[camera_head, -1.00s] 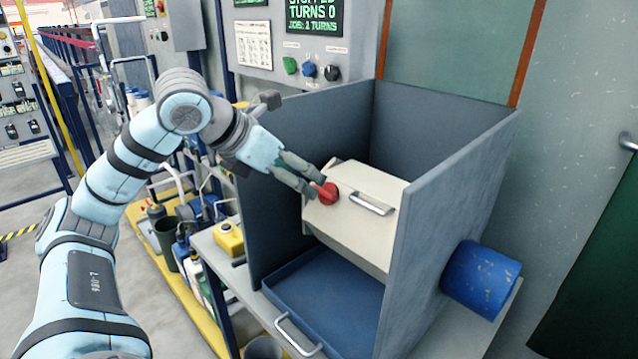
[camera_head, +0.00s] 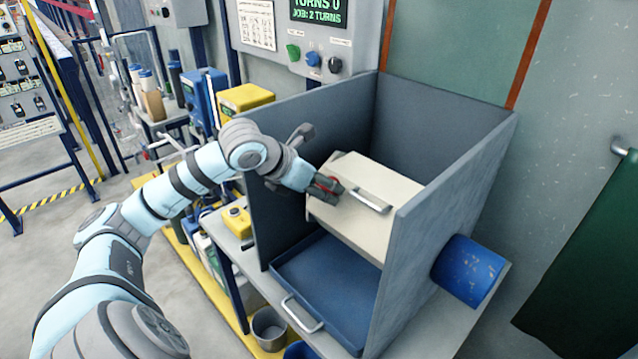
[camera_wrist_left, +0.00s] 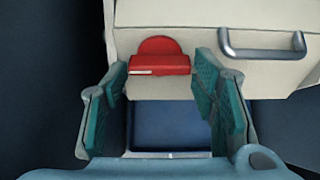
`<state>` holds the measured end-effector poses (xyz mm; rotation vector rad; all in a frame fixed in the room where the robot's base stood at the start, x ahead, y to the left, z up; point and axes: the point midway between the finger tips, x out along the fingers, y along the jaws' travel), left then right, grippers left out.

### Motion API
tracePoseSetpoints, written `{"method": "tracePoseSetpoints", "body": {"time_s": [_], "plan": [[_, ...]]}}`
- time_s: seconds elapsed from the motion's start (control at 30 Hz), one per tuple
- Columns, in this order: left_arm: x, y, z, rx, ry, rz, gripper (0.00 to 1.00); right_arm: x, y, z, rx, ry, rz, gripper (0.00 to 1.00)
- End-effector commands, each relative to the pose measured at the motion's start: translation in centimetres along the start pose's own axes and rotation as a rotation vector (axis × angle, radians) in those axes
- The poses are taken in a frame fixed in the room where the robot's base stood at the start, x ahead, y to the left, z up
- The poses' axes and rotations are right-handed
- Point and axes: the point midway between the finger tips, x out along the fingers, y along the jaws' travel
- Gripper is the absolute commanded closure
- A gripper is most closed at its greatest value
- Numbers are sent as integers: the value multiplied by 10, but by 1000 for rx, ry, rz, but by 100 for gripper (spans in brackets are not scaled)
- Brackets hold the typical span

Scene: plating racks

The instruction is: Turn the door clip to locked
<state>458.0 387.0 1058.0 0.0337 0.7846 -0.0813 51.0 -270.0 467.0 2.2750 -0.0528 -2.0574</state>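The red door clip (camera_wrist_left: 160,62) is a round base with a bar across it, on the cream door box (camera_wrist_left: 205,20). Its bar lies roughly level in the left wrist view, with a white mark near its left end. In the head view the clip (camera_head: 333,181) is mostly hidden behind my left gripper (camera_head: 328,188). My left gripper (camera_wrist_left: 162,100) is open. Its green-padded fingers stand either side of the clip, with gaps visible between pads and bar. My right gripper is not in view.
A silver handle (camera_head: 372,200) sits beside the clip on the box. Grey panels (camera_head: 440,190) wall the box in. A blue tray (camera_head: 325,285) lies below it, and a blue cylinder (camera_head: 470,272) sticks out at right. A panel with knobs (camera_head: 313,59) is behind.

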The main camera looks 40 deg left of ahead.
Motion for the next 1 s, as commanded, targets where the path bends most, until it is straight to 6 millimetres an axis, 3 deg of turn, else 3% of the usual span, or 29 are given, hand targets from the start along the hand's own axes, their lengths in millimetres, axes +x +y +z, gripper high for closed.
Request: {"method": "tracePoseSetpoints", "body": {"time_s": [0.03,0.17,0.57,1.0], "plan": [[0,0,0,0,0,0,60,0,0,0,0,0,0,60],[0,0,0,0,0,0,78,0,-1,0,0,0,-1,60],[0,0,0,70,0,16,78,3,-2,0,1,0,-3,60],[1,-2,-1,404,-2,95,78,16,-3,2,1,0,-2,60]]}}
